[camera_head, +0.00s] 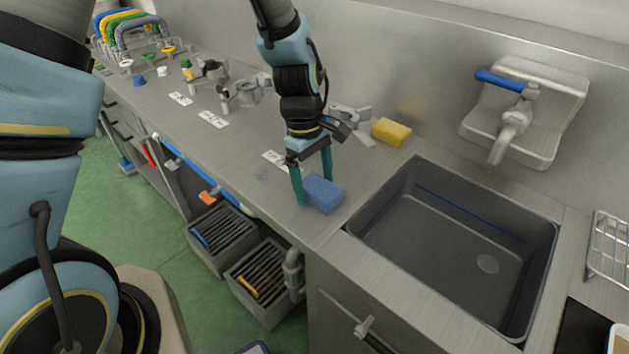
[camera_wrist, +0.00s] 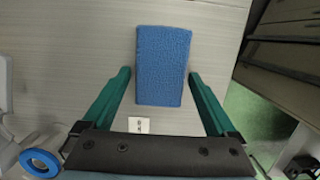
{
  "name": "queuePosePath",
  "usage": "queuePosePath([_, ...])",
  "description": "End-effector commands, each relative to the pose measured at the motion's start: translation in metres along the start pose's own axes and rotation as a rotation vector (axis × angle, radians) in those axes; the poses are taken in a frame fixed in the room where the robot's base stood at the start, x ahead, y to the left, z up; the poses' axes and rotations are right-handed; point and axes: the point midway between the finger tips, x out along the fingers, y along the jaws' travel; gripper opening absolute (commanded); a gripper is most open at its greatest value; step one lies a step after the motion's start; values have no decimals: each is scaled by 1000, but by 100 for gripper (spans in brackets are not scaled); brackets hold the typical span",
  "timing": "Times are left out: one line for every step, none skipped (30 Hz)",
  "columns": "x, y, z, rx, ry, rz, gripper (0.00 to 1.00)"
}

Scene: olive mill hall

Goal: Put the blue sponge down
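The blue sponge (camera_head: 324,193) lies flat on the steel counter (camera_head: 225,150), just left of the sink's near-left corner. My gripper (camera_head: 315,191) points down at it, with one green finger on either side of its end. In the wrist view the sponge (camera_wrist: 163,65) sits between the two fingertips (camera_wrist: 159,73), with a narrow gap showing on both sides. The fingers are open and do not appear to grip it. The sponge's underside is hidden, but it appears to rest on the counter.
A sink (camera_head: 440,245) is close on the right, with a wall tap (camera_head: 512,125) above. The counter's front edge is near; grey crates (camera_head: 222,237) stand below.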

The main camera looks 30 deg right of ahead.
Motion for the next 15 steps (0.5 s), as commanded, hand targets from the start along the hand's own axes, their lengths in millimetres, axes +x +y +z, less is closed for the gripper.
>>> queuePosePath([0, 0, 0, 0, 0, 0, 99])
queuePosePath([0, 0, 0, 0, 0, 0, 100])
queuePosePath([0, 0, 0, 0, 0, 0, 100])
queuePosePath([0, 0, 0, 0, 0, 0, 100])
queuePosePath([0, 0, 0, 0, 0, 0, 100])
queuePosePath([0, 0, 0, 0, 0, 0, 100])
queuePosePath([0, 0, 0, 0, 0, 0, 100])
queuePosePath([-1, 0, 0, 0, 0, 0, 100])
queuePosePath([-2, 0, 0, 0, 0, 0, 100])
queuePosePath([-4, 0, 1, 0, 0, 1, 100])
queuePosePath([-5, 0, 1, 1, 0, 1, 100])
queuePosePath([-8, 1, 0, 1, 1, 2, 100])
queuePosePath([-10, 1, 0, 1, 1, 3, 100])
queuePosePath([-14, 1, 0, 1, 2, 4, 100])
queuePosePath([-20, 1, 0, 1, 2, 4, 100])
